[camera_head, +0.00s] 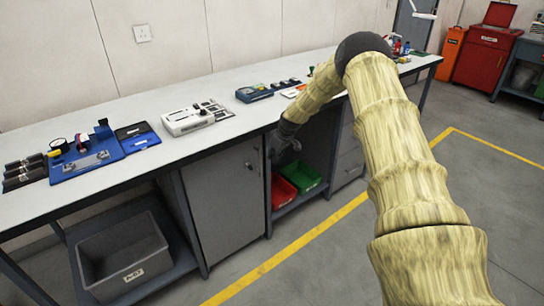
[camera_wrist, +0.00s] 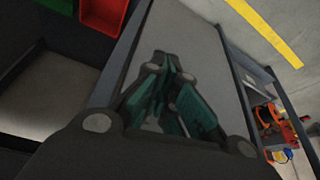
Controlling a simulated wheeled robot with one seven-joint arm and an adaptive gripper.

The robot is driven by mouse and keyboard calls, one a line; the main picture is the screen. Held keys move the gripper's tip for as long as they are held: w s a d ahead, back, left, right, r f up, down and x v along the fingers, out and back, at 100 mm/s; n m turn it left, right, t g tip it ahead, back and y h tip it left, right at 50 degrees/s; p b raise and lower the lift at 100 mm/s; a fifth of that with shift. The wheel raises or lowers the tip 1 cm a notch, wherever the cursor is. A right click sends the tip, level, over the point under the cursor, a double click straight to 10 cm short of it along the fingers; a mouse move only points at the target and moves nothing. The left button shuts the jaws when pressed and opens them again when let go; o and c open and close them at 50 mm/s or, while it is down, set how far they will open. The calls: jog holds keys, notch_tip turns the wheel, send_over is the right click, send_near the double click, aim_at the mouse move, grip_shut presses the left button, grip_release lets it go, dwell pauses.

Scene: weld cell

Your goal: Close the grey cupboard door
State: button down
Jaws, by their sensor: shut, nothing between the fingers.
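The grey cupboard door (camera_head: 222,200) is under the workbench, left of the open shelf bay, with a small dark handle near its upper right. It looks flush or nearly flush with the bench front; I cannot tell whether a slight gap remains. My gripper (camera_head: 279,150) is just right of the door's upper right edge, below the benchtop, in front of the open bay. In the wrist view my gripper (camera_wrist: 172,75) is shut and empty, over a grey panel (camera_wrist: 205,55). I cannot tell whether the fingers touch it.
The workbench top (camera_head: 150,100) carries several tools and devices. A red bin (camera_head: 284,190) and a green bin (camera_head: 302,176) stand in the bay beside the door. A grey crate (camera_head: 122,255) sits on the lower left shelf. The floor in front is clear, with a yellow line (camera_head: 290,250).

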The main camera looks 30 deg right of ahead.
jog(key=v, duration=0.8)
jog(key=shift+s+r+b, duration=0.15)
jog(key=shift+r+b, duration=0.1)
jog(key=shift+b, duration=0.2)
jog(key=shift+d, duration=0.1)
jog(key=s+a+f+m+g+p, duration=0.1)
jog(key=s+a+f+m+g, duration=0.1)
jog(key=s+a+f, duration=2.1)
jog(key=s+a, duration=0.3)
jog(key=s, duration=0.7)
jog(key=s+a+f+m+g+h, duration=0.1)
jog(key=s+a, duration=0.3)
jog(key=s, duration=0.7)
jog(key=s+a+f+m+g+p, duration=0.1)
jog(key=s+a, duration=0.4)
jog(key=s, duration=0.7)
jog(key=shift+f, duration=0.25)
jog(key=shift+a, duration=0.1)
